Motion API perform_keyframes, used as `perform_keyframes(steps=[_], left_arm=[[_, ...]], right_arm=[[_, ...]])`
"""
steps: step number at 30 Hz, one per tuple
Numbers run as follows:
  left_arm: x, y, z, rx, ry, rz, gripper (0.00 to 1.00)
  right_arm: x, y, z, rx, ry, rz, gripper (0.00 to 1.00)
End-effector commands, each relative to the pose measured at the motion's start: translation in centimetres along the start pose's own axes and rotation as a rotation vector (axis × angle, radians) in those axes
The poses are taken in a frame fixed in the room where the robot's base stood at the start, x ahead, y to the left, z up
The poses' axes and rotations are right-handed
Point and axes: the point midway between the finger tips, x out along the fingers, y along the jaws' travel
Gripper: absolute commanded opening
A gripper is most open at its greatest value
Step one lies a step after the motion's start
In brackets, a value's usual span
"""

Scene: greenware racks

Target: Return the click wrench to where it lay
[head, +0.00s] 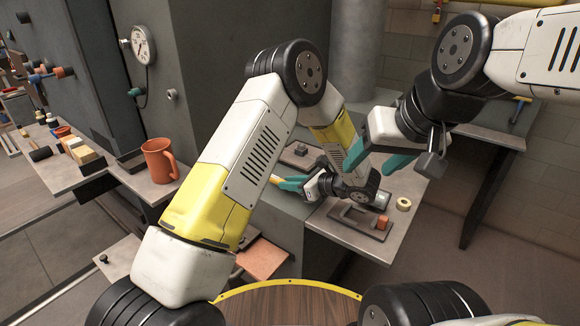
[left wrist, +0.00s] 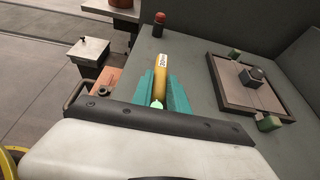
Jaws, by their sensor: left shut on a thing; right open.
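My left gripper (head: 290,183) is shut on a yellow bar-shaped tool, which I take to be the click wrench (head: 276,179). In the left wrist view the wrench (left wrist: 161,78) lies between the teal fingers, with a white label near its far end. Its lower part is hidden by the fingers and wrist. It is over or on a grey surface (left wrist: 195,65); I cannot tell whether it touches. My right gripper (head: 377,160) is open and empty, its teal fingers apart above the far side of the right-hand bench (head: 408,187).
A dark tray (head: 335,214) with an orange block and a tape roll (head: 403,204) lie on the right-hand bench. A brown-rimmed tray (left wrist: 225,92) and a red-topped cylinder (left wrist: 158,22) show near the wrench. An orange mug (head: 160,160) stands on the left bench.

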Motion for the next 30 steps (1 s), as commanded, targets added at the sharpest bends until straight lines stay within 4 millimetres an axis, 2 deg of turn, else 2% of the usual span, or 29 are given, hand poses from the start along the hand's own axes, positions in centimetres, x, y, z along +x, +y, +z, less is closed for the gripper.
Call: perform_keyframes(steps=[6,30], left_arm=[[0.3,0.0,-0.8,0.000,0.000,0.000,0.00],[0.6,0.0,-1.5,0.000,0.000,-0.001,0.00]], right_arm=[[0.0,0.0,0.0,0.000,0.000,0.000,0.59],[0.0,0.0,0.0,0.000,0.000,0.000,0.59]])
